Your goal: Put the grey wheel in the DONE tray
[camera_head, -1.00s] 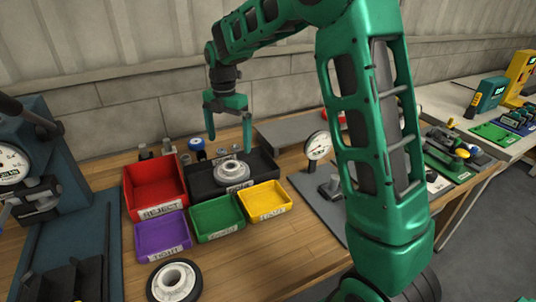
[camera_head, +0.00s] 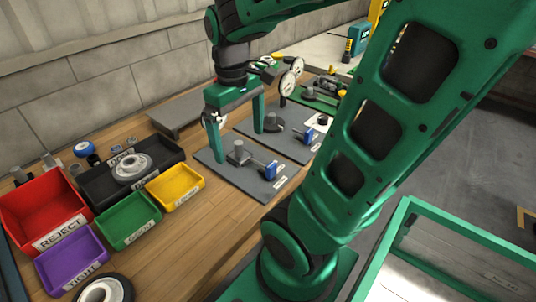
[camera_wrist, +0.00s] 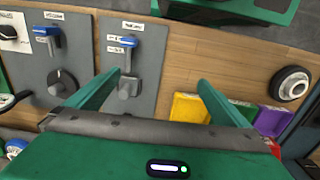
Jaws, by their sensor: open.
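My gripper (camera_head: 238,147) is open and empty, to the right of the black tray and above the grey gauge plates. In the wrist view its two fingers (camera_wrist: 160,80) stand wide apart with nothing between them. The grey wheel does not clearly show in the wrist view.
Red REJECT (camera_head: 45,208), purple (camera_head: 72,257), green (camera_head: 128,220) and yellow (camera_head: 175,187) bins surround the black tray's left and front. A black-tyred wheel (camera_head: 104,290) lies at the front left. Gauge plates (camera_head: 245,170) with fixtures stand right. Bare wood shows in front of the yellow bin.

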